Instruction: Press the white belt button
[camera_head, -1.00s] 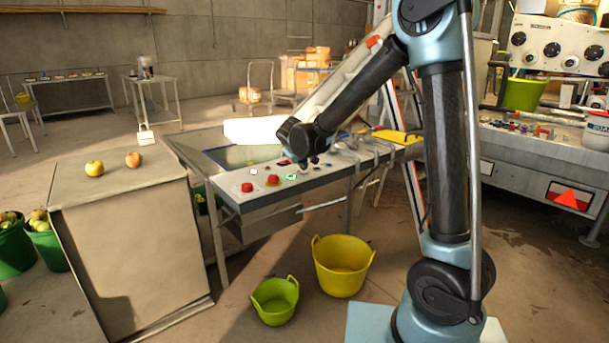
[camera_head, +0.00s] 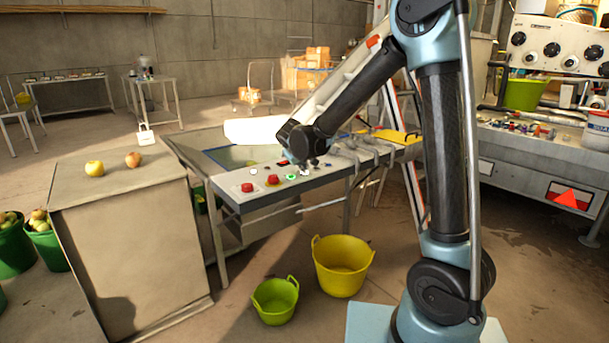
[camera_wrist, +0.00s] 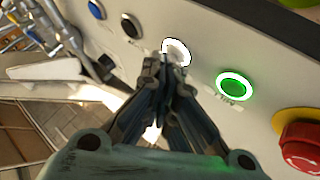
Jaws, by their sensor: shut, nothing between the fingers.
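The white button (camera_wrist: 178,46) is a white-ringed round button on the light control panel. In the wrist view, my gripper (camera_wrist: 166,66) is closed, with its fingertips right in front of the button's lower part and partly hiding it. I cannot tell whether they touch it. In the head view, the white button (camera_head: 305,172) shows small beside the green one, just below my gripper (camera_head: 312,164).
A lit green button (camera_wrist: 235,84) and a red mushroom button (camera_wrist: 300,146) on a yellow base sit to the right. A black button (camera_wrist: 131,26) and a blue button (camera_wrist: 97,9) sit to the left. A yellow tub (camera_head: 342,266) stands on the floor.

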